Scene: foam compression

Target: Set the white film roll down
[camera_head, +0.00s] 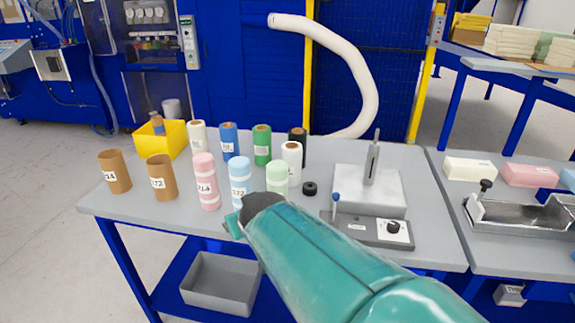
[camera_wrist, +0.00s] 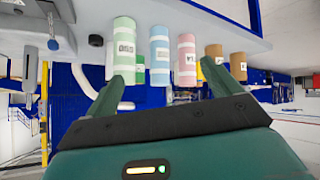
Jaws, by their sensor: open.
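A white roll (camera_head: 291,158) with a label stands upright on the grey table, behind the light green roll (camera_head: 277,178). A second whitish roll (camera_head: 197,138) stands farther back by the yellow bin; I cannot tell for certain which one is the film roll. My gripper (camera_head: 240,218) is at the table's front edge, in front of the light blue roll (camera_head: 240,180). In the wrist view my gripper (camera_wrist: 168,78) is open, with nothing between its fingers. That view is upside down and shows the light green roll (camera_wrist: 124,45) beyond the fingers. The gripper's fingertips are partly hidden in the head view.
Pink (camera_head: 206,182), brown (camera_head: 161,177), blue (camera_head: 229,141) and green (camera_head: 262,145) rolls crowd the table. A black ring (camera_head: 309,188) lies beside a test stand (camera_head: 368,190) on the right. A yellow bin (camera_head: 160,138) is at back left.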

